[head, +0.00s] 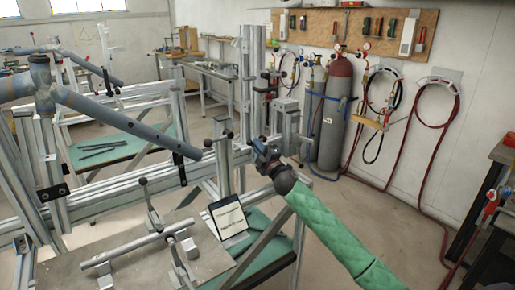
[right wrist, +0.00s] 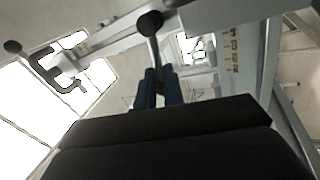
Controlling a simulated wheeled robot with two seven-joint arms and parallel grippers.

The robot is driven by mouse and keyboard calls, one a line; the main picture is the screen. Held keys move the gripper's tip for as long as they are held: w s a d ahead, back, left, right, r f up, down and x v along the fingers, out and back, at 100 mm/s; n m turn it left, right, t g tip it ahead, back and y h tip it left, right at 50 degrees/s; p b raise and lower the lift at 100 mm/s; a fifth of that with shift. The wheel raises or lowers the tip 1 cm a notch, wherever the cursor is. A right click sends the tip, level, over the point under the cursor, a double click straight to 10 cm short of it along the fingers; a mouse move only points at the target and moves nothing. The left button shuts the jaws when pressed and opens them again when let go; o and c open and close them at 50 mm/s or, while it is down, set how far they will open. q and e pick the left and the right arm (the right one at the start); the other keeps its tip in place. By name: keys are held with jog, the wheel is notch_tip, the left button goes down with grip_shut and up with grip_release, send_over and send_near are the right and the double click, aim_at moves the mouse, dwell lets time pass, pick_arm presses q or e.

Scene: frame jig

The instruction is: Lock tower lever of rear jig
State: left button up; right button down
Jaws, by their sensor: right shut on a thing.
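My right gripper (head: 262,153) is at the end of the green-sleeved arm, beside the upright aluminium tower (head: 246,85) of the jig. In the right wrist view its blue fingers (right wrist: 158,88) are shut on the tower lever (right wrist: 154,52), a thin rod with a black ball knob (right wrist: 150,23). The knob sticks out beyond the fingers. In the head view the gripper hides this lever, and I cannot tell its exact angle. My left gripper is not in view.
A blue-grey tube frame (head: 120,118) runs from the left towards the tower. A steel plate (head: 125,265) with clamp bars and a lever (head: 150,205) lies in front. A tablet (head: 228,217) stands below the gripper.

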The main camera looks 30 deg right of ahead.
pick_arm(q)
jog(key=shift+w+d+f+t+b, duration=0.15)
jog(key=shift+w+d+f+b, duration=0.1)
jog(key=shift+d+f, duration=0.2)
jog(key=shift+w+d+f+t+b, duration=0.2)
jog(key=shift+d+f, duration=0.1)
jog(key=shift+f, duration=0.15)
pick_arm(e)
jog(key=shift+f+n+y, duration=0.45)
jog(key=shift+n+y, duration=0.05)
jog(key=shift+n, duration=0.6)
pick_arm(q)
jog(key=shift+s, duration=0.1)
pick_arm(e)
jog(key=c, duration=1.5)
grip_release()
